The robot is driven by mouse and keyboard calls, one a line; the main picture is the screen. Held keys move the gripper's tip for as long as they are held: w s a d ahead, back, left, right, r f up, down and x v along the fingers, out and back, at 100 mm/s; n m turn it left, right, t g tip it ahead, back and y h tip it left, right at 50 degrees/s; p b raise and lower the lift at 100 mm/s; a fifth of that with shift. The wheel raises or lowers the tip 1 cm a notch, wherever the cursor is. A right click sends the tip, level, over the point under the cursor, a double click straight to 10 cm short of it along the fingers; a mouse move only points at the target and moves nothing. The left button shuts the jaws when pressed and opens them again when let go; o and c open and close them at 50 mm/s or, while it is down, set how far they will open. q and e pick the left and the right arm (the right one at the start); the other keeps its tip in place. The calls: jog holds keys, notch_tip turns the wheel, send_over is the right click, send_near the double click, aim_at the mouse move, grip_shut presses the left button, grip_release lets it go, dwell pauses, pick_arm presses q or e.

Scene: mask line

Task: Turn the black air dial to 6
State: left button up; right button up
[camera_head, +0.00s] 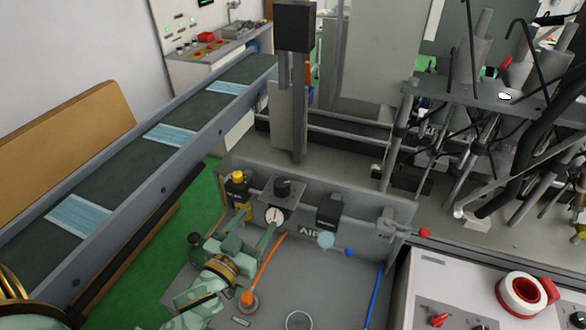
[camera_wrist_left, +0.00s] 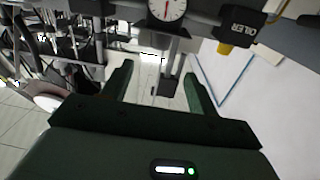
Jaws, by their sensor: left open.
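The black air dial (camera_head: 283,187) sits on top of the air regulator, above a round white gauge (camera_head: 274,215) on the grey panel. In the left wrist view the gauge (camera_wrist_left: 166,9) shows at the top edge; I cannot make out the dial there. My left gripper (camera_head: 257,226) is open, its green fingers pointing at the regulator from the front, just below the dial and apart from it. Its two fingers also show in the left wrist view (camera_wrist_left: 161,85), with nothing gripped between them. My right gripper is not in view.
A yellow-topped unit (camera_head: 238,177) stands left of the regulator, and a black block (camera_head: 329,210) right of it. An orange hose (camera_head: 266,262) and a blue hose (camera_head: 373,295) run below. A conveyor (camera_head: 120,165) with blue masks passes at the left.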

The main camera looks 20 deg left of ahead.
pick_arm(q)
send_near(285, 179)
jog(key=w, duration=0.3)
jog(key=w+b, duration=0.1)
jog(key=w, duration=0.5)
jog(key=shift+w+a+f, duration=0.1)
jog(key=shift+w+f, duration=0.05)
jog(key=shift+f, duration=0.2)
jog(key=shift+w, duration=0.65)
jog(key=shift+r, duration=0.1)
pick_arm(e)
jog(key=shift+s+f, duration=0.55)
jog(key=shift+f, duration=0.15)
pick_arm(q)
jog(key=c, duration=1)
